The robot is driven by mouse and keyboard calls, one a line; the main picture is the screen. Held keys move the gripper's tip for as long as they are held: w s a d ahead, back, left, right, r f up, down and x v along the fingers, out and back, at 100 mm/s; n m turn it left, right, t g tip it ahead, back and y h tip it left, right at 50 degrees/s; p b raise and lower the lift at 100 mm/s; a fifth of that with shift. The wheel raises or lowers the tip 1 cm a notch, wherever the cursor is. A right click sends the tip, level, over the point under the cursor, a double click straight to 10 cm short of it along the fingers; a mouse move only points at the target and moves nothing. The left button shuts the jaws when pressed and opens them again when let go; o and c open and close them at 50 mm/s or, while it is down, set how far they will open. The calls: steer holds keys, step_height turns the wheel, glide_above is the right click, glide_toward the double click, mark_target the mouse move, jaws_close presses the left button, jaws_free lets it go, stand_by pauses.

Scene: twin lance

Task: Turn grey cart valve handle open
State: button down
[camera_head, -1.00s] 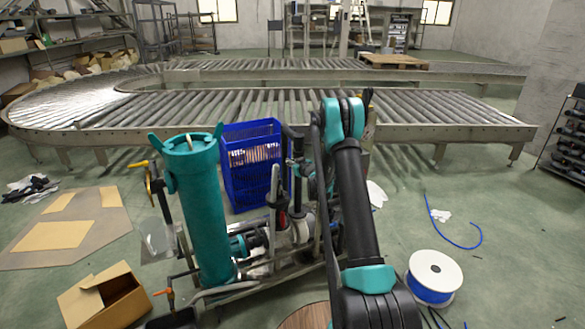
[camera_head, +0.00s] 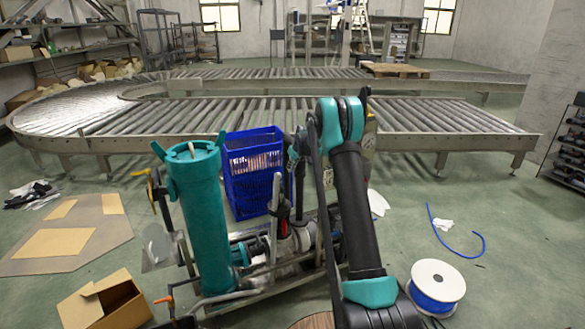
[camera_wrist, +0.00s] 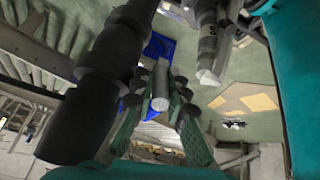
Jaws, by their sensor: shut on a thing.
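The cart (camera_head: 205,220) carries a tall teal cylinder and several pipes, and stands in front of the conveyor. In the wrist view my gripper (camera_wrist: 158,84) has its green fingers on both sides of a grey round valve handle (camera_wrist: 152,104) and is shut on it. The handle's light end face points toward the camera. In the head view my gripper (camera_head: 296,150) is at the upper part of the cart's pipework, right of the teal cylinder. My arm and the pipes partly hide it there, and the handle's exact angle cannot be told.
A blue crate (camera_head: 255,165) stands just behind the cart. A thick dark pipe (camera_wrist: 95,90) is close to my gripper in the wrist view. A white cable spool (camera_head: 437,283) and an open cardboard box (camera_head: 104,302) lie on the floor.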

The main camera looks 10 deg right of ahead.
steer(key=shift+w+r+g, duration=0.1)
steer(key=shift+w+g, duration=0.05)
steer(key=shift+g, duration=0.15)
stand_by(0.4)
steer(key=c, duration=1.8)
jaws_free()
steer(key=v, duration=1.2)
steer(key=shift+a, duration=0.15)
steer(key=shift+c, duration=0.4)
